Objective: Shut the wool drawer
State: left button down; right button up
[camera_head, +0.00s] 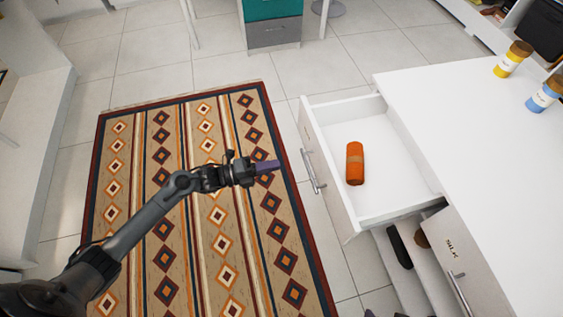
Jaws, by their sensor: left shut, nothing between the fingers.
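An open white drawer (385,130) sticks out to the left from a white cabinet on the right. It has a bar handle (313,171) on its front face. An orange roll (355,163) lies inside it; the drawer's own label is not readable from here. My left gripper (268,166) is shut and empty, in front of the drawer front and a little left of the handle, with a gap between them. My right gripper is not in view.
The white cabinet top (460,120) carries a yellow spool (512,60) and a blue spool (545,94). A drawer front marked SILK (452,255) sits nearer, beside a lower open compartment with dark items (399,246). A patterned rug (185,215) covers the open floor at left.

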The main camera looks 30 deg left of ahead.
aim_at(320, 155)
pick_arm(q)
jog(key=b+x, duration=0.3)
jog(key=x, duration=0.9)
jog(key=shift+w+d+b, duration=0.1)
jog(key=shift+d+b, duration=0.1)
jog(key=shift+b, duration=0.1)
jog(key=shift+w+d, duration=0.15)
